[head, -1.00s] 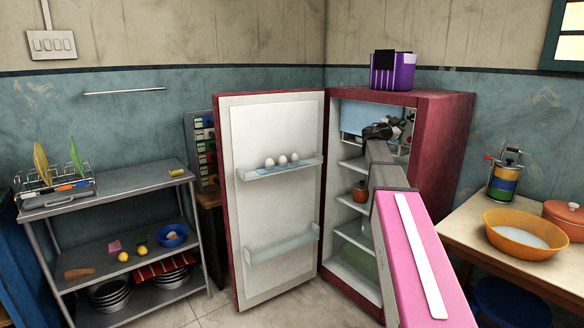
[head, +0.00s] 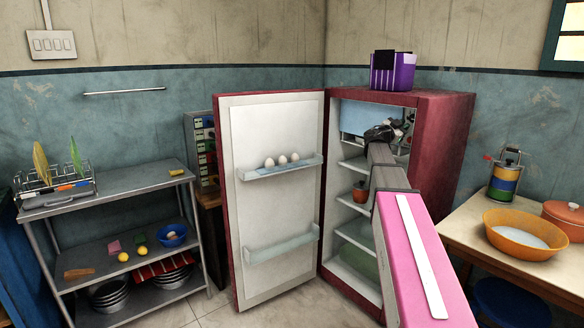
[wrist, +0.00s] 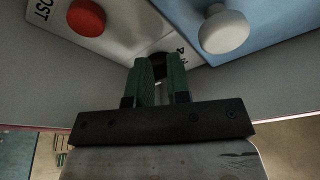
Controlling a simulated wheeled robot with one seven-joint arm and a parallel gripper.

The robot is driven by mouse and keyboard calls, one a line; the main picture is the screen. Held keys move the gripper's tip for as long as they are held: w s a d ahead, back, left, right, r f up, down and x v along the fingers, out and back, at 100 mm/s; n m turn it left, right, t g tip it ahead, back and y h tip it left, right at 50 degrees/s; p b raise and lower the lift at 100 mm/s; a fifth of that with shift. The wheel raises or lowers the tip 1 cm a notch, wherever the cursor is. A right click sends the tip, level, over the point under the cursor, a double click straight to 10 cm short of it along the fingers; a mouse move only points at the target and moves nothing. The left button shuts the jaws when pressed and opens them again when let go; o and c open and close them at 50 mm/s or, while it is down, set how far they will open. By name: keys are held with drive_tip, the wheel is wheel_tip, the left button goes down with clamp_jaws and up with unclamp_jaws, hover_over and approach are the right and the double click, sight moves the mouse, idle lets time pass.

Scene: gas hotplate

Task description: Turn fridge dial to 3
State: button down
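The fridge (head: 445,130) is open, its dial inside at the upper right. In the wrist view, the dark dial (wrist: 158,60) is mostly hidden between my green fingertips. My gripper (wrist: 160,68) is close against the white control panel (wrist: 120,42), its fingers close together on the dial with a narrow dark gap between them. The dial's numbers and pointer cannot be read. In the head view, my gripper (head: 402,125) is inside the fridge's upper part, and my wrist covers the dial.
A red knob (wrist: 86,17) is left of the fingers and a white knob (wrist: 224,30) on the blue freezer door (wrist: 265,25) is right. The fridge door (head: 280,215) stands open to the left, with eggs (head: 282,161) on its shelf. A pot (head: 360,192) sits inside below.

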drive_tip(key=shift+s+d+f, duration=0.15)
drive_tip(key=shift+s+d, duration=0.1)
drive_tip(key=shift+d, duration=0.2)
drive_tip(key=shift+s+d+f, duration=0.15)
drive_tip(key=shift+s+d, duration=0.05)
drive_tip(key=shift+d, duration=0.2)
drive_tip(key=shift+f, duration=0.35)
drive_tip(key=r+v, duration=0.1)
drive_tip(key=v, duration=0.5)
drive_tip(key=shift+s, duration=0.3)
drive_tip(key=shift+a+r, duration=0.1)
